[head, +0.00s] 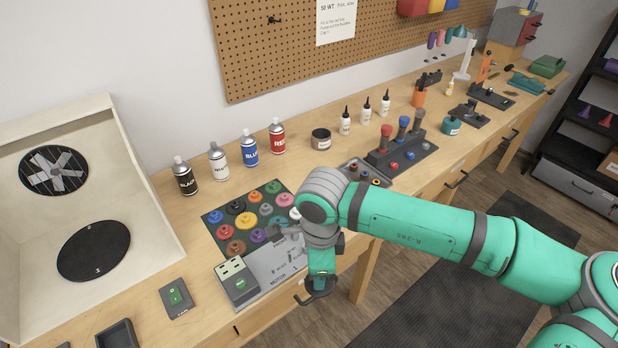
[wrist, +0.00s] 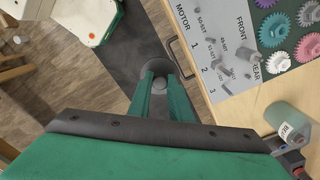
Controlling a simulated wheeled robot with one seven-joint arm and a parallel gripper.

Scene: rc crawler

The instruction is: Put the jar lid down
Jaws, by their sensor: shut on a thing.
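My gripper (head: 320,284) points down at the front edge of the workbench, below the green arm. In the wrist view its two green fingers (wrist: 166,98) are closed on a dark round jar lid (wrist: 154,68), with a pale round knob between the fingertips. The lid also shows as a dark disc in the head view (head: 313,289). The lid is held in the air, seen against the floor mat and bench edge.
The workbench (head: 470,95) runs along the wall. A motor board (head: 272,262) and a mat of coloured gears (head: 222,216) lie near my gripper. Spray cans (head: 250,148) and a small dark-lidded jar (head: 321,139) stand behind. A drawer handle (wrist: 181,57) sticks out below the edge.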

